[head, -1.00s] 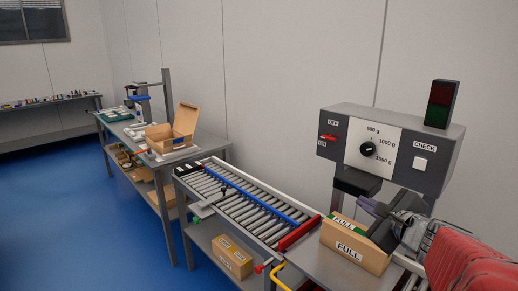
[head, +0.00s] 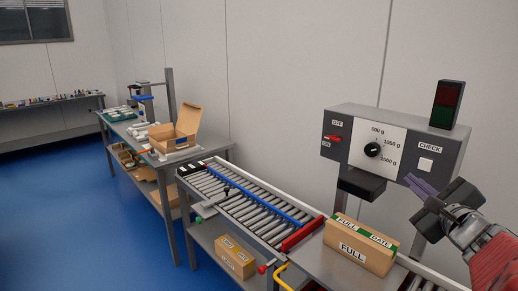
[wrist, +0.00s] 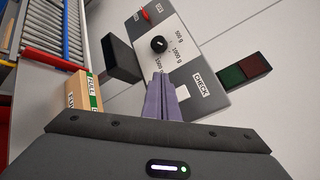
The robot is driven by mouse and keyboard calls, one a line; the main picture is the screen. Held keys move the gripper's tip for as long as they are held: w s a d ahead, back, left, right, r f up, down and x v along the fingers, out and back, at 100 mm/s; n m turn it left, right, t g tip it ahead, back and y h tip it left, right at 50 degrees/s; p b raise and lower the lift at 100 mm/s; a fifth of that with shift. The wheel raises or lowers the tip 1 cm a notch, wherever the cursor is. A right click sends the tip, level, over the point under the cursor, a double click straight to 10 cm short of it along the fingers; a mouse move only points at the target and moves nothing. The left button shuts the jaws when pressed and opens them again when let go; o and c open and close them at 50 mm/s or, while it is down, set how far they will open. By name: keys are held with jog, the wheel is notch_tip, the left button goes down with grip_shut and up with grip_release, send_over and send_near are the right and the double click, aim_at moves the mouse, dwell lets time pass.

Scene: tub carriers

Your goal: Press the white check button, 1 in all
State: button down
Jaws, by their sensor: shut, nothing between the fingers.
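The white check button (head: 425,164) sits on the right of the grey control box (head: 340,119), under the CHECK label. It also shows in the wrist view (wrist: 183,91), just right of the fingertips. My gripper (head: 409,179) is shut and empty. Its purple fingers point toward the box, below and left of the button in the head view, and appear apart from it. In the wrist view the closed fingers (wrist: 159,76) overlap the lower part of the panel.
A carton marked FULL (head: 352,252) stands on the bench below the box. A red and green lamp (head: 446,104) is on top of the box. A dial (head: 373,150) and a red switch (head: 333,139) are left of the button. A roller conveyor (head: 250,208) runs left.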

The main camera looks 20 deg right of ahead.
aim_at(426, 171)
jog(key=w+d, duration=0.1)
jog(key=d, duration=0.1)
jog(key=w+d, duration=0.1)
jog(key=d, duration=0.1)
jog(key=w+d, duration=0.1)
jog(key=d, duration=0.2)
jog(key=shift+w+d, duration=0.1)
jog(key=shift+w, duration=0.3)
dwell(1.8)
jog(key=shift+d, duration=0.1)
jog(key=shift+w+d, duration=0.3)
jog(key=shift+w+d, duration=0.15)
jog(key=shift+d, duration=0.25)
dwell(1.1)
jog(key=shift+a, duration=0.15)
jog(key=shift+s+a, duration=0.4)
jog(key=shift+a, duration=0.25)
